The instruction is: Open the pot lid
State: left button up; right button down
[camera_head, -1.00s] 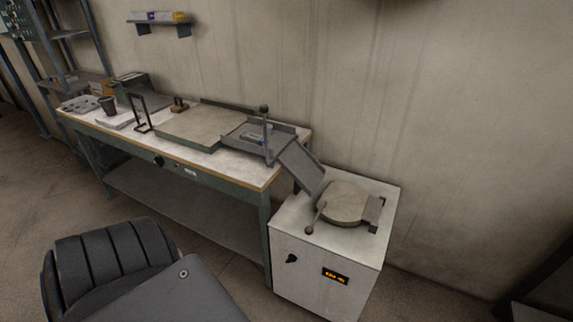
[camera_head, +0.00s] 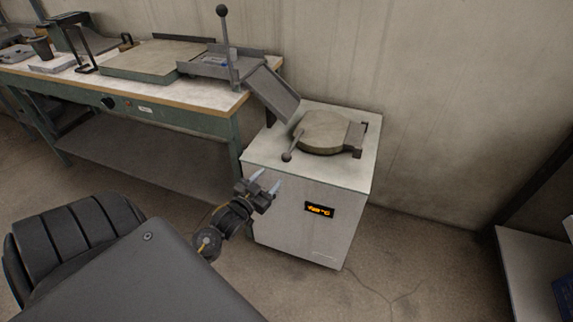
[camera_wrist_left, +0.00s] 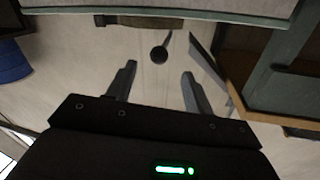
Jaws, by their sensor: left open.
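The round pot lid (camera_head: 325,132) lies flat and closed on top of the white box-shaped furnace (camera_head: 265,207). Its handle (camera_head: 287,156), a short rod with a dark ball end, points to the front left. A hinge block (camera_head: 355,138) sits at the lid's right side. My left gripper (camera_head: 266,180) is open and empty, in front of the furnace's left part, below and left of the handle ball. In the left wrist view, the handle ball (camera_wrist_left: 159,54) shows beyond and between the open fingers (camera_wrist_left: 158,72), apart from them. My right gripper is not in view.
A sloped metal chute (camera_head: 273,92) comes down from the workbench (camera_head: 190,106) to near the lid's left side. A tall lever (camera_head: 224,40) with a ball top stands on the bench. A pale shelf (camera_head: 525,270) is at lower right. Floor right of the furnace is clear.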

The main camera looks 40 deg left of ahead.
aim_at(284, 161)
pick_arm(q)
jog(key=w, duration=0.3)
jog(key=w+a, duration=0.1)
jog(key=w, duration=0.6)
jog(key=shift+w+a+r, duration=0.2)
jog(key=shift+w+r, duration=0.2)
grip_shut()
